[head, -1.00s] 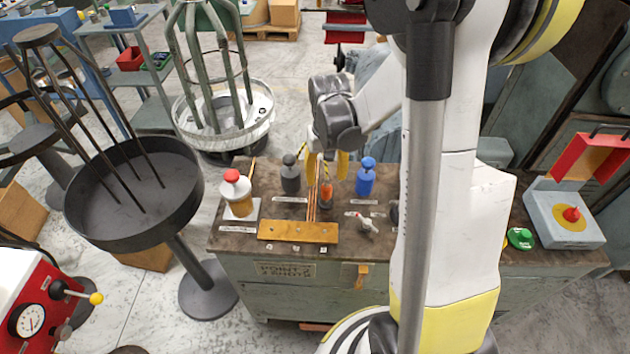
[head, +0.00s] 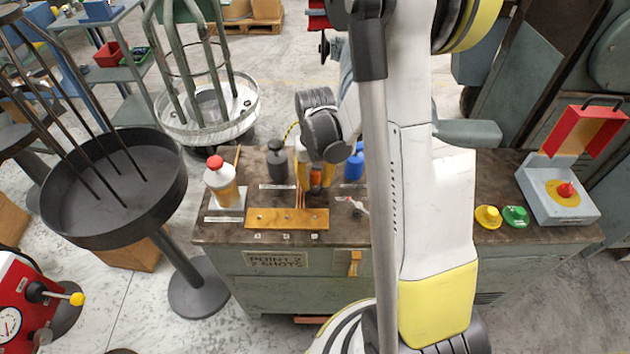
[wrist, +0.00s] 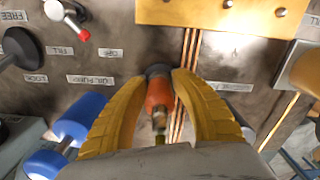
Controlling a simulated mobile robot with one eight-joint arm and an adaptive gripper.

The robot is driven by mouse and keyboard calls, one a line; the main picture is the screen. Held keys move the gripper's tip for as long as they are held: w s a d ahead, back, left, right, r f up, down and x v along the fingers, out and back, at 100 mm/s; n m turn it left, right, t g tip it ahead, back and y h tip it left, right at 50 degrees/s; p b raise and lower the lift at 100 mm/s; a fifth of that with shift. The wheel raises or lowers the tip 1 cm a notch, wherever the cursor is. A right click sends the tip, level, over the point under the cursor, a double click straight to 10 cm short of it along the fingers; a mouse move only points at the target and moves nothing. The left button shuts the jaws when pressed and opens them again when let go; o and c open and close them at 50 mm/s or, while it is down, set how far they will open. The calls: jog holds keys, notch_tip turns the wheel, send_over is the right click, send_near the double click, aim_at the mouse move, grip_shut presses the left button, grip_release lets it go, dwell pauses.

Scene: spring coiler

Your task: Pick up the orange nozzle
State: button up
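The orange nozzle (wrist: 159,94) stands near the middle of the wrist view, with a dark collar at its far end and a narrower metal tip toward me. My gripper (wrist: 161,78) is open, with its two yellow fingers on either side of the nozzle. A narrow gap with copper rods shows between the nozzle and the right finger; the left finger is very close, and contact cannot be told. In the head view the nozzle (head: 316,177) shows between the fingers on the bench top, partly covered by my gripper (head: 315,180).
Thin copper rods (wrist: 190,60) run beside the nozzle to a brass plate (head: 287,218). A blue bottle (head: 353,167), a dark bottle (head: 277,161) and a red-capped bottle (head: 222,183) stand close by on the bench. A red-handled valve (wrist: 72,18) lies near the plate.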

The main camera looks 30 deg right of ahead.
grip_shut()
jog(key=shift+r, duration=0.45)
jog(key=r+p, duration=0.1)
jog(key=r, duration=0.1)
jog(key=r+p, duration=0.1)
jog(key=r, duration=0.1)
jog(key=shift+s+d+p, duration=0.2)
jog(key=shift+p, duration=0.15)
jog(key=s+d+r+p, duration=0.3)
jog(key=s+d+r, duration=0.3)
jog(key=s+d, duration=0.1)
jog(key=shift+s+d, duration=0.15)
jog(key=shift+s, duration=0.6)
